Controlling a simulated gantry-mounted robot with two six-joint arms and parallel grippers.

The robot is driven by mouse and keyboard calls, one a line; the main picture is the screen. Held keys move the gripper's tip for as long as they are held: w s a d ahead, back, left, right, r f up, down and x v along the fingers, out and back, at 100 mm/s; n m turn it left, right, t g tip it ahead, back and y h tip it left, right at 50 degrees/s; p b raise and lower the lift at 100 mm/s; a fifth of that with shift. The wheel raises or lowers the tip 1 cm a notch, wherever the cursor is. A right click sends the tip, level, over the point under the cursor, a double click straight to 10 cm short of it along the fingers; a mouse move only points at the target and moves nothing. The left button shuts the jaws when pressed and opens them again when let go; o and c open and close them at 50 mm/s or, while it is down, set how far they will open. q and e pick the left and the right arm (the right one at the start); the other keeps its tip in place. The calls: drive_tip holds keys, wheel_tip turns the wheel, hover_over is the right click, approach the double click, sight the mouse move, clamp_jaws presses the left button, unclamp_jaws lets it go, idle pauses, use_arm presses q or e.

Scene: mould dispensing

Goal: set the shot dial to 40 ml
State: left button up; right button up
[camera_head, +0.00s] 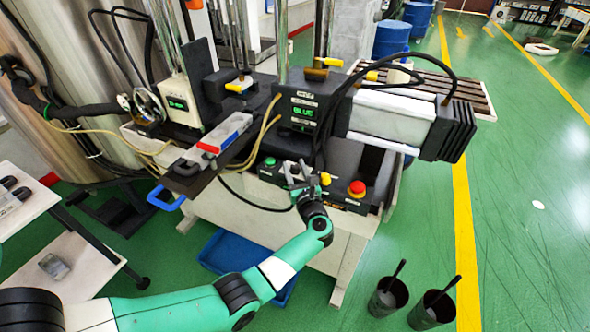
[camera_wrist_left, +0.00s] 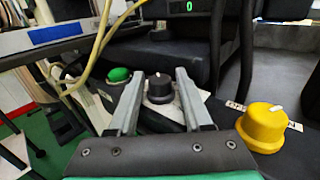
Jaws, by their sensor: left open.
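A black dial (camera_wrist_left: 159,88) with a white pointer mark shows in the left wrist view on the control panel. My left gripper (camera_wrist_left: 159,74) is open, with one finger on each side of this dial. I cannot tell whether the fingers touch it. A yellow dial (camera_wrist_left: 263,128), also with a white mark, stands to the right; it shows in the head view too (camera_head: 325,179). A lit display (camera_wrist_left: 188,7) above reads 0. My right gripper is not in view.
A green button (camera_head: 270,161) is left of the gripper and a red mushroom button (camera_head: 357,189) is to its right. Two dark cups (camera_head: 388,298) with sticks stand on the floor at lower right. A blue tray (camera_head: 222,252) lies under the machine.

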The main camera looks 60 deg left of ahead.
use_arm(q)
clamp_jaws()
